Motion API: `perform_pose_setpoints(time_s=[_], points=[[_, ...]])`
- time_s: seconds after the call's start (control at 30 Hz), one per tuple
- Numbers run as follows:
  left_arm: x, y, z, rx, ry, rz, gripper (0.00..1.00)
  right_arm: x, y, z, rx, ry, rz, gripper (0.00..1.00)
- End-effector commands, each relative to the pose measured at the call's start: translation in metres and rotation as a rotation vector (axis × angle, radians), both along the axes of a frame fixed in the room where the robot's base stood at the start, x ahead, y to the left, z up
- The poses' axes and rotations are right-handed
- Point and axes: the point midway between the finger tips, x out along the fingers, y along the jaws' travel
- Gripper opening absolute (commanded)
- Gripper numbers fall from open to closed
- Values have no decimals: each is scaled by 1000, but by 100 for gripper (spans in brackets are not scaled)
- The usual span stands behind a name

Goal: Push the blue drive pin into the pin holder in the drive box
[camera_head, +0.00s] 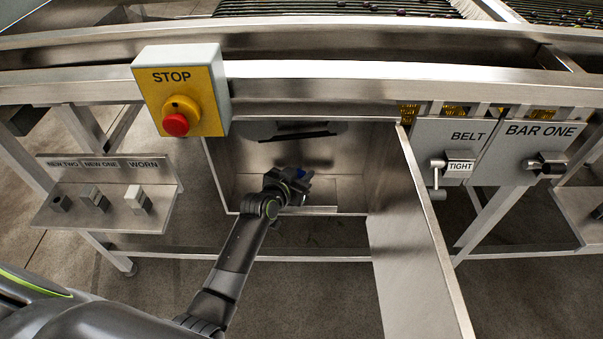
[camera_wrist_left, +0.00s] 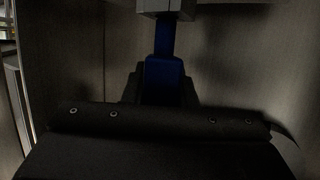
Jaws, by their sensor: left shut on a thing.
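The drive box (camera_head: 335,155) is open at the middle of the head view, its inside in shade. My left gripper (camera_head: 290,186) is inside it, low down. It is shut on the blue drive pin (camera_wrist_left: 165,75), of which only a small blue patch (camera_head: 300,173) shows in the head view. In the left wrist view the pin's wide part is between the dark fingers and its narrow part points away. That narrow end meets a light grey block (camera_wrist_left: 167,7), seemingly the pin holder, at the top edge. I cannot tell how deep the pin sits. My right gripper is out of view.
The box door (camera_head: 412,230) stands open on the right, close beside my arm's working room. A yellow STOP box (camera_head: 182,90) with a red button hangs at upper left. A left shelf (camera_head: 105,205) holds small blocks. Closed BELT (camera_head: 440,145) and BAR ONE (camera_head: 520,150) panels are at right.

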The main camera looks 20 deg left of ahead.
Motion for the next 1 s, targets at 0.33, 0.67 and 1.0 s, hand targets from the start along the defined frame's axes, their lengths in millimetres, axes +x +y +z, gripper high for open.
perform_pose_setpoints(time_s=[0.33,0.67,1.0], points=[[0,0,-10,-1,0,0,3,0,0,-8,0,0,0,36],[0,0,-18,-1,0,0,3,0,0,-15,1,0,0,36],[0,0,-27,-1,0,0,3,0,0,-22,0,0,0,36]])
